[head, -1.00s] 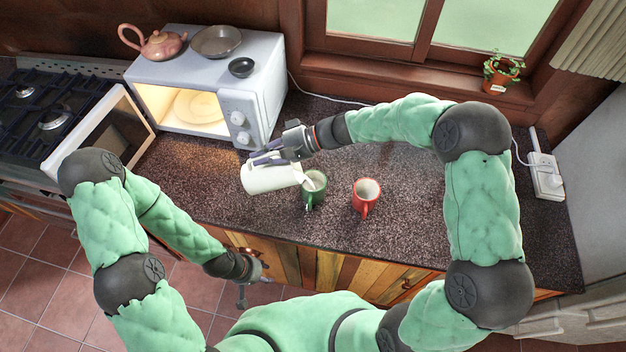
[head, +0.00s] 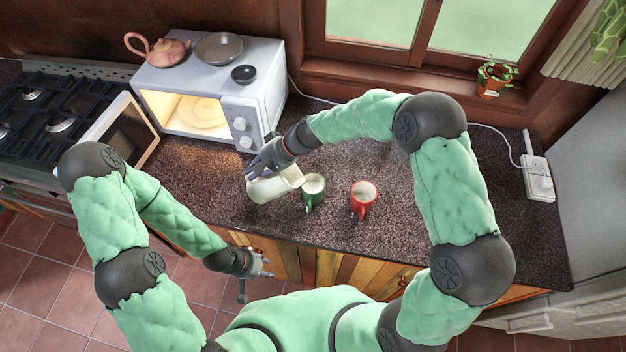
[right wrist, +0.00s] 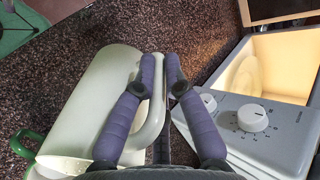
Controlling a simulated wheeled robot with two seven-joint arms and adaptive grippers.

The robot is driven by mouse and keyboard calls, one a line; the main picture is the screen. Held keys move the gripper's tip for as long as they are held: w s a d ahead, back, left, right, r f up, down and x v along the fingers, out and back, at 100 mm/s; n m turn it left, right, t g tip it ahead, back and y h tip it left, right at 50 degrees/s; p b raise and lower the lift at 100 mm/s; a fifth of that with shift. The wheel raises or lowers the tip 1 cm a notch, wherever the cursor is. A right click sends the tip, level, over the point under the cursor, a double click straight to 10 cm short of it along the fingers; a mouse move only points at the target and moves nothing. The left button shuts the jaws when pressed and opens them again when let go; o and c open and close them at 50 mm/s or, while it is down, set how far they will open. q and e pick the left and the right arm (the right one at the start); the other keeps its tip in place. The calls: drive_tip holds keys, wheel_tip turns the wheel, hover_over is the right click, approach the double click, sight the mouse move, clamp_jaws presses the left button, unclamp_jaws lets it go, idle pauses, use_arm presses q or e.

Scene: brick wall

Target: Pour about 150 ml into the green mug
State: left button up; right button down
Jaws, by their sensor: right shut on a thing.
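My right gripper (head: 258,166) is shut on the handle of a white pitcher (head: 270,187). The pitcher is tilted strongly, its mouth towards the green mug (head: 314,193) and close to its left rim. The green mug stands upright on the counter; its inside looks pale, but I cannot tell the level. In the right wrist view the fingers (right wrist: 159,62) close around the handle of the pitcher (right wrist: 98,100), and part of the green mug (right wrist: 22,150) shows at lower left. No clear stream shows. My left gripper (head: 256,279) is empty, fingers apart, in front of the counter.
A red mug (head: 361,205) stands right of the green mug. A white microwave (head: 262,95) with its door open stands behind the pitcher, with a teapot (head: 160,50), a pan (head: 219,48) and a small dark bowl (head: 244,74) on top.

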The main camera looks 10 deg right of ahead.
drive_tip(key=shift+a+f+p, duration=0.1)
drive_tip(key=shift+a+p, duration=0.2)
drive_tip(key=shift+p, duration=0.2)
drive_tip(key=shift+w+f+h, duration=0.1)
drive_tip(key=shift+f+h, duration=0.1)
drive_tip(key=shift+h, duration=0.1)
idle(1.3)
